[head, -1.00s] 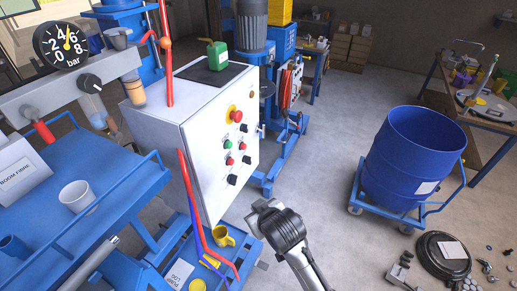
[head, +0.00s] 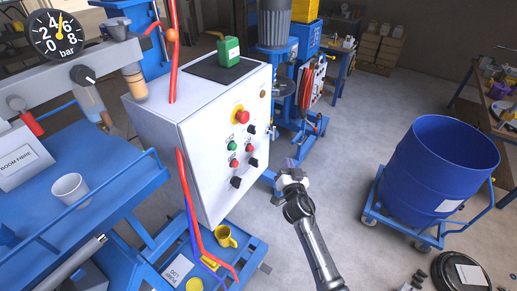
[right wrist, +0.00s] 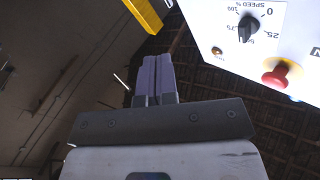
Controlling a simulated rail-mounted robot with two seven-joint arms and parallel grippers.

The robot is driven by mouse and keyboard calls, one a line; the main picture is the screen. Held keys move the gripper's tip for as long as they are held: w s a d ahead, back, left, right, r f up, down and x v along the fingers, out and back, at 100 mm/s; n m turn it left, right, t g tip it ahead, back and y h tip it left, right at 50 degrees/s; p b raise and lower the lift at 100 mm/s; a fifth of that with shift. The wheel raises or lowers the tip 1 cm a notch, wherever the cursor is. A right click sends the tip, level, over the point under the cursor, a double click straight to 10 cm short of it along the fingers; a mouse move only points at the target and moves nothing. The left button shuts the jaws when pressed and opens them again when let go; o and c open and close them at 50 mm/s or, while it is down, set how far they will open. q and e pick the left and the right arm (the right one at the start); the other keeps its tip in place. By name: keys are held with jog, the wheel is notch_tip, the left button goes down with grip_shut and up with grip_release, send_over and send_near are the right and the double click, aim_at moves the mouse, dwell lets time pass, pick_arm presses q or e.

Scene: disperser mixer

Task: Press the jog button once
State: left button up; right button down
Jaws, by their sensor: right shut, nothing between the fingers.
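The white control cabinet (head: 200,170) shows its panel of buttons and knobs in the head view. A small amber button (head: 263,94) sits high on the panel's right side. It also shows in the right wrist view (right wrist: 217,51), near a black speed knob (right wrist: 248,27); its tiny label is hard to read, so I cannot be sure it is the jog button. My right gripper (head: 288,163) is right of the panel and lower than the amber button, apart from the cabinet. Its fingers (right wrist: 155,77) are shut and empty, pointing upward in the wrist view. My left gripper is out of view.
A red emergency stop (head: 241,117) on yellow sits left of and below the amber button; it also shows in the wrist view (right wrist: 281,72). A green bottle (head: 229,51) stands on the cabinet. A blue drum (head: 440,165) stands right, with clear floor between.

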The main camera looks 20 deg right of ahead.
aim_at(251, 148)
jog(key=shift+a+r+m+t+y, duration=0.35)
jog(key=shift+a+m+y, duration=0.3)
jog(key=shift+m, duration=0.55)
jog(key=w+a+b, duration=0.5)
jog(key=w+b, duration=0.1)
jog(key=shift+w+a, duration=0.3)
jog(key=shift+w, duration=0.1)
dwell(0.7)
